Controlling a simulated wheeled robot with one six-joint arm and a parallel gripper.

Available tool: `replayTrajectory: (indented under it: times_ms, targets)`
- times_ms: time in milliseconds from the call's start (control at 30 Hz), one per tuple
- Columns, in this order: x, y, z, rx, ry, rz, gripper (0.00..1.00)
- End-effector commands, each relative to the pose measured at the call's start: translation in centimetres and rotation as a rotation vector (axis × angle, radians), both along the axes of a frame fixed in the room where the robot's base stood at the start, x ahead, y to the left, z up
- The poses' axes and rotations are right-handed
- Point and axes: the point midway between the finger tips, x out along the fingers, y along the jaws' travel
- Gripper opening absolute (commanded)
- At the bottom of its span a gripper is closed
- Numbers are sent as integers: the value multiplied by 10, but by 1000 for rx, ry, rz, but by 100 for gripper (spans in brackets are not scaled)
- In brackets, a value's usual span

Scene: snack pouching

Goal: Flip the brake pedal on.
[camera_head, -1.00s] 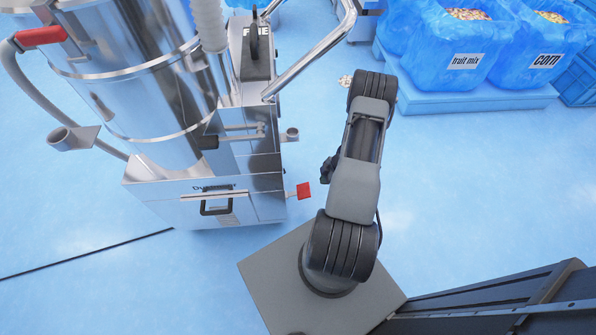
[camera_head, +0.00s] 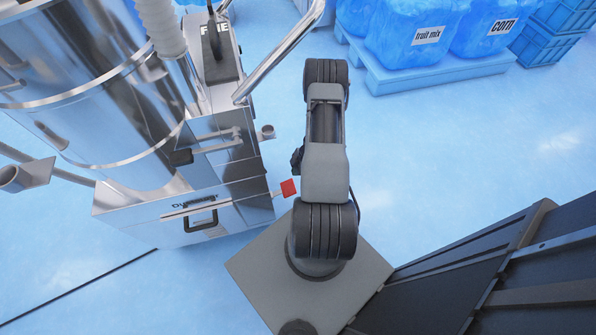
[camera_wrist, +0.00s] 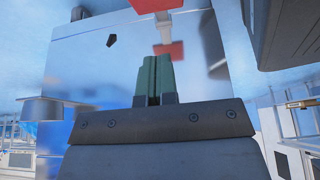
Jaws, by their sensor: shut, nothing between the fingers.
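The brake pedal is a small red flat plate on a thin metal lever at the lower right corner of the silver vacuum machine (camera_head: 226,180). In the head view the red pedal (camera_head: 289,188) shows just left of my arm. In the wrist view a red plate (camera_wrist: 155,5) is cut off by the top edge, with a second red patch below it, perhaps its reflection in the shiny panel. My gripper (camera_wrist: 155,62) is shut and empty, its green fingertips just below the red patch. I cannot tell whether they touch anything. My arm hides the gripper in the head view.
A curved metal handle (camera_head: 285,55) rises from the machine. The blue floor between the machine and the bins is clear.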

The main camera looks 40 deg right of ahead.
Motion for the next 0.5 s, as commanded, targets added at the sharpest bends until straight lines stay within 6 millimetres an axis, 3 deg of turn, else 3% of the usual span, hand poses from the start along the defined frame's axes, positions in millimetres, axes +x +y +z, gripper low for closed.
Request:
replayTrajectory:
  times_ms: [100,333,500]
  targets:
    - [4,9,-27,2,2,1,0]
    - [10,24,-64,1,2,1,0]
    - [7,14,-83,0,1,-4,0]
